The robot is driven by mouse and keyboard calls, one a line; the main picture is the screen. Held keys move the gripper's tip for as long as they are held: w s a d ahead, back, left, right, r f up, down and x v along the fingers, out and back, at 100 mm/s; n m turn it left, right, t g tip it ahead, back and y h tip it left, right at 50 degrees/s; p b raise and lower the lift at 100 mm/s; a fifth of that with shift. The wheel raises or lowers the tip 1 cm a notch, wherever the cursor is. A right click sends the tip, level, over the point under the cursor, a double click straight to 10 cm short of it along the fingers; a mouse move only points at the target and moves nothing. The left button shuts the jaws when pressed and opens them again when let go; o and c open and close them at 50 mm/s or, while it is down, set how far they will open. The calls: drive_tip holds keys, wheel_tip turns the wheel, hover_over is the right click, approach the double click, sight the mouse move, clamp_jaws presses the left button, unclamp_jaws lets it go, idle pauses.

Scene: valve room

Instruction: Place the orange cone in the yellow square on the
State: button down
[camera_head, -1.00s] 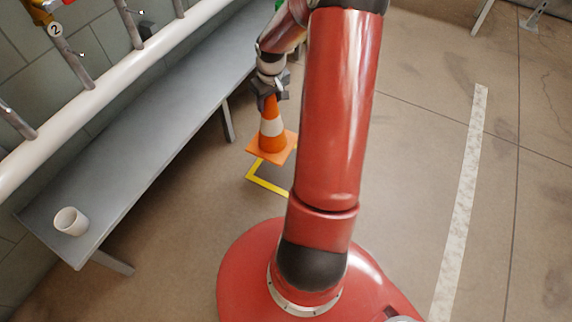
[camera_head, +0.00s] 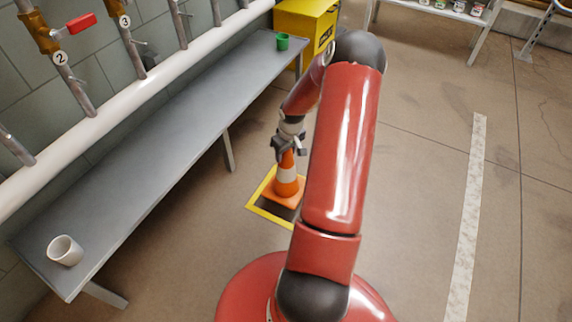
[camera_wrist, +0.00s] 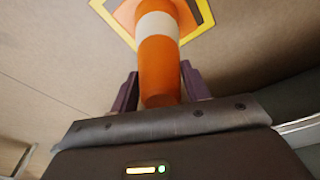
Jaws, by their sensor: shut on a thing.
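The orange cone (camera_head: 287,180) with a white band is upright, its square base over the yellow square (camera_head: 256,210) outlined on the floor. Whether the base touches the floor is hard to tell; a dark area shows inside the outline beside it. My gripper (camera_head: 288,151) is shut on the cone's top from above. In the wrist view the cone (camera_wrist: 159,70) stands between the two dark fingers (camera_wrist: 158,92), and the yellow outline (camera_wrist: 203,22) shows around its base. My arm hides the right part of the square in the head view.
A long grey bench (camera_head: 150,150) runs along the left wall, with a white cup (camera_head: 65,250) and a green cup (camera_head: 282,41) on it. A yellow box (camera_head: 305,25) stands behind. A white floor stripe (camera_head: 466,215) lies right. Floor between is clear.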

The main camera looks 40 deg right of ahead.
sight(286, 170)
drive_tip(key=shift+f+b, duration=0.35)
drive_tip(key=shift+f, duration=2.3)
drive_tip(key=shift+f, duration=0.2)
drive_tip(key=c, duration=0.7)
unclamp_jaws()
drive_tip(key=shift+r, duration=0.1)
